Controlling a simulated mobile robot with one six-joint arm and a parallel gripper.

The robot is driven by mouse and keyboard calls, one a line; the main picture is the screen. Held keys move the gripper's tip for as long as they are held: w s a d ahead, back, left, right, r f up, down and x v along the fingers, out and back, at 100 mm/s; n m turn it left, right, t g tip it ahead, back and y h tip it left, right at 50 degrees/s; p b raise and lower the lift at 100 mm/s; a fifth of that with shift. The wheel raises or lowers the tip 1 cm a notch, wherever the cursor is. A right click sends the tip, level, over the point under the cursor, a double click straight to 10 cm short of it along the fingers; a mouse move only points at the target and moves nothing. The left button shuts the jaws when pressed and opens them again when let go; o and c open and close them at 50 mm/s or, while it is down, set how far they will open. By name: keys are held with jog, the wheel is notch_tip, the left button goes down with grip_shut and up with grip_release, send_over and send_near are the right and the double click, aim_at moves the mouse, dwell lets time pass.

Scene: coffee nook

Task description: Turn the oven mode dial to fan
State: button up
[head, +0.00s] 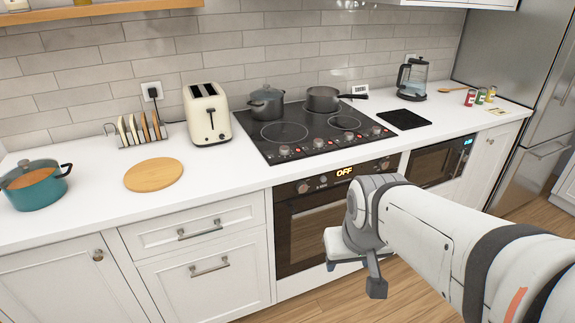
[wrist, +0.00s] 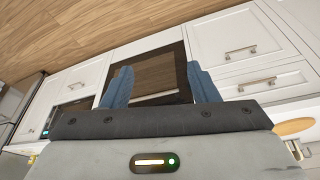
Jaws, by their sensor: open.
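The built-in oven (head: 300,235) sits under the counter, its dark control panel showing an orange display (head: 344,171) that reads OFF. A small round dial (head: 303,187) is on the panel left of the display. The panel's right part is partly behind my arm, and the mode markings are too small to read. My gripper (head: 353,275) is open and empty, in front of the oven's right side and below the panel. In the wrist view, the fingers (wrist: 160,84) are spread apart with the oven door (wrist: 155,72) behind them; no dial shows clearly there.
Above the oven is a black hob (head: 310,125) with its own row of knobs and two pots. A microwave (head: 440,160) is to the right. White drawers (head: 200,250) are to the left. Wooden floor (head: 320,300) lies open in front.

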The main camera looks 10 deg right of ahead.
jog(key=shift+o, duration=0.2)
jog(key=w+d+f+n+t+b, duration=0.1)
jog(key=w+f+t+b, duration=0.2)
jog(key=w, duration=1)
jog(key=w+d+f+n+t+b, duration=0.1)
jog(key=w+d+f+t+b, duration=0.1)
jog(key=w+f+t+b, duration=0.2)
jog(key=w+r+b+x, duration=0.1)
jog(key=b+x, duration=0.2)
jog(key=x, duration=0.6)
jog(key=shift+w+r, duration=0.2)
jog(key=shift+w, duration=0.1)
jog(key=n+t+y+b, duration=0.4)
jog(key=t+y+b, duration=0.1)
jog(key=t+b, duration=0.25)
send_near(303, 190)
jog(key=w, duration=0.2)
jog(key=shift+g, duration=0.35)
jog(key=x, duration=0.4)
jog(key=b+x, duration=0.1)
jog(key=x, duration=0.1)
jog(key=shift+w+a+r, duration=0.25)
jog(key=shift+w, duration=0.05)
jog(key=c, duration=0.9)
jog(key=shift+a, duration=0.1)
jog(key=shift+c, duration=0.5)
